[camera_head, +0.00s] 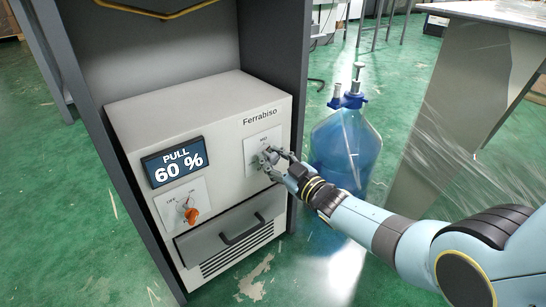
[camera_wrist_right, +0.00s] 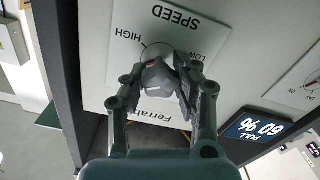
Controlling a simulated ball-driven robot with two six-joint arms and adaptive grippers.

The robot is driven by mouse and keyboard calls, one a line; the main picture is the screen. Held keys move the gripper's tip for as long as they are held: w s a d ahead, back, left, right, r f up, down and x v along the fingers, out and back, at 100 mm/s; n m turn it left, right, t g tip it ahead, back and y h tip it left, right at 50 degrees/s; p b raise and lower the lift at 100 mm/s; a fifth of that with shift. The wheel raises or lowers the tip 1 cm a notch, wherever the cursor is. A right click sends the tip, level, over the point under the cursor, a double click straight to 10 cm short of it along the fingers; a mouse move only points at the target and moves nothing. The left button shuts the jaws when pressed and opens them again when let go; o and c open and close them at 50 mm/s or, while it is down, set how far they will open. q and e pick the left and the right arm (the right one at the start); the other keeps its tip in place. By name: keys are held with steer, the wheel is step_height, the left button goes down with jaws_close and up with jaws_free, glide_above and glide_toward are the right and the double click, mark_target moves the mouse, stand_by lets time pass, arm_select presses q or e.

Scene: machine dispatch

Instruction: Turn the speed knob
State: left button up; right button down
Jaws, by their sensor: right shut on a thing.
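The pale machine (camera_head: 200,100) labelled Ferrabiso stands in a dark frame. A white plate (camera_head: 253,142) on its front right carries the speed knob; the wrist view shows the plate (camera_wrist_right: 189,32) upside down, marked SPEED, HIGH and LOW. My right gripper (camera_head: 268,158) reaches the plate from the right. In the right wrist view its fingers (camera_wrist_right: 163,72) are closed on the speed knob (camera_wrist_right: 157,50), which they largely hide. The display (camera_head: 175,162) reads PULL 60 %. My left gripper is not in view.
An orange OFF/ON switch (camera_head: 191,214) sits below the display. A drawer with a dark handle (camera_head: 243,231) is lower on the front. A blue bottle (camera_head: 346,152) stands on the green floor close behind my right forearm. A metal table (camera_head: 468,80) is at the right.

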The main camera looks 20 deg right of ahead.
steer(key=shift+f+m, duration=0.15)
steer(key=shift+m, duration=0.25)
steer(key=c, duration=0.9)
jaws_free()
steer(key=shift+c, duration=0.2)
steer(key=shift+s, duration=0.15)
steer(key=v, duration=1.2)
